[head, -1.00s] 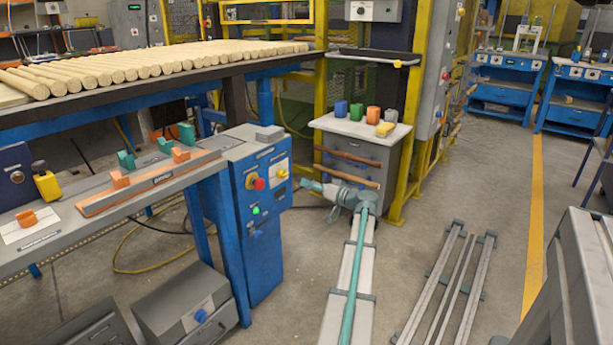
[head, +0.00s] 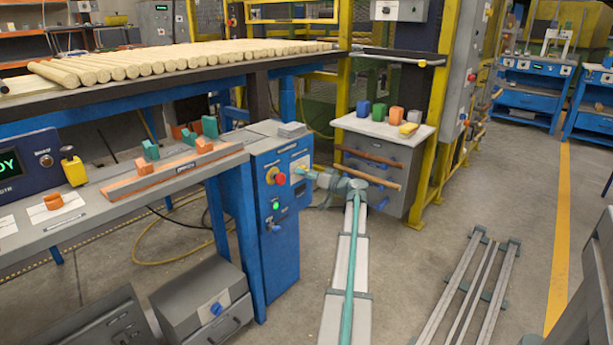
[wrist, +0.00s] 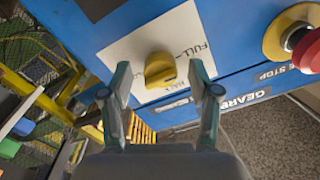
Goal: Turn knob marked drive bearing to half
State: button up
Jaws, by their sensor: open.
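A yellow knob (wrist: 160,68) sits on a white plate (wrist: 118,54) on the blue cabinet's face. The word FULL reads beside it, and smaller lettering under the knob is partly covered. A dark label strip (wrist: 240,99) below is partly hidden and reads something like GEAR. Which way the knob points is unclear. My gripper (wrist: 160,78) is open, with one finger on each side of the knob in the wrist view; contact cannot be told. In the head view my gripper (head: 311,174) is at the upper right of the blue cabinet (head: 283,268).
A red stop button (head: 280,178) with a yellow collar is left of the knob in the head view. A green light (head: 275,205) and a small blue knob (head: 275,228) are below. A drawer unit (head: 378,165) with colored blocks stands to the right.

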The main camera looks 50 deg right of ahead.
jog(key=shift+w, duration=0.1)
jog(key=shift+c, duration=0.3)
jog(key=c, duration=1.1)
jog(key=shift+m+p, duration=0.35)
jog(key=shift+m, duration=0.05)
jog(key=shift+a+r+m+p, duration=0.1)
jog(key=shift+m+p, duration=3.2)
jog(key=shift+m, duration=0.9)
jog(key=shift+r+m+p, duration=0.1)
jog(key=shift+m+p, duration=3.15)
jog(key=shift+m, duration=0.95)
